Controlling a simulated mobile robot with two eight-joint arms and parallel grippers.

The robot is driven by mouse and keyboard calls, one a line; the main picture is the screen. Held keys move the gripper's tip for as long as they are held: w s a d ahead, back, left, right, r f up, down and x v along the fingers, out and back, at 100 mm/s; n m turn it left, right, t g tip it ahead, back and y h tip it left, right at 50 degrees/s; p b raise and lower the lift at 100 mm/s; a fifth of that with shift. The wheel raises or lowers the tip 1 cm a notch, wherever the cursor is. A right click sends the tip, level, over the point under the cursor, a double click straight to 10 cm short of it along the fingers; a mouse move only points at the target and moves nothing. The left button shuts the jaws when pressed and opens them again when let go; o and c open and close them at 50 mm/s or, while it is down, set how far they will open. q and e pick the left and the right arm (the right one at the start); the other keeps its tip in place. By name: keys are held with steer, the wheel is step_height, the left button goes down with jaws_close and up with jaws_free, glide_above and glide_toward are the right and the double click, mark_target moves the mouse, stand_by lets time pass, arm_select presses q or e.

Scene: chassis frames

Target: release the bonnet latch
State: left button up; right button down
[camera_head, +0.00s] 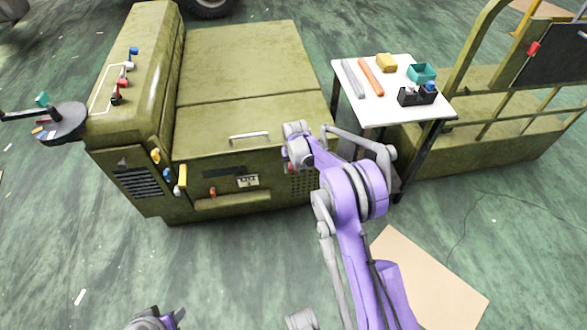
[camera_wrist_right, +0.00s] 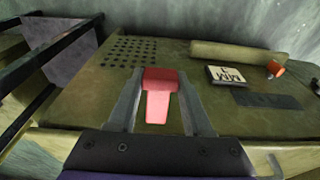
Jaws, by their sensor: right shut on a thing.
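The bonnet latch (camera_wrist_right: 158,95), a red-pink tab, sits between the two grey fingers of my right gripper (camera_wrist_right: 160,105) in the right wrist view. The gripper is shut on it.
The front panel carries a label plate (camera_head: 248,181), an orange knob (camera_head: 212,192) and a perforated grille (camera_head: 303,184). A white-topped table (camera_head: 395,105) with tools and small boxes stands to the right. A cardboard sheet (camera_head: 430,285) lies on the floor; the lower-left floor is mostly clear.

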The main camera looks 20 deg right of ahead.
steer(key=shift+r, duration=0.1)
stand_by(0.3)
steer(key=shift+c, duration=1.6)
jaws_free()
step_height(320, 180, up, 11)
steer(key=s+p, duration=0.1)
steer(key=shift+s+a+f+p, duration=0.2)
steer(key=shift+s+p, duration=0.15)
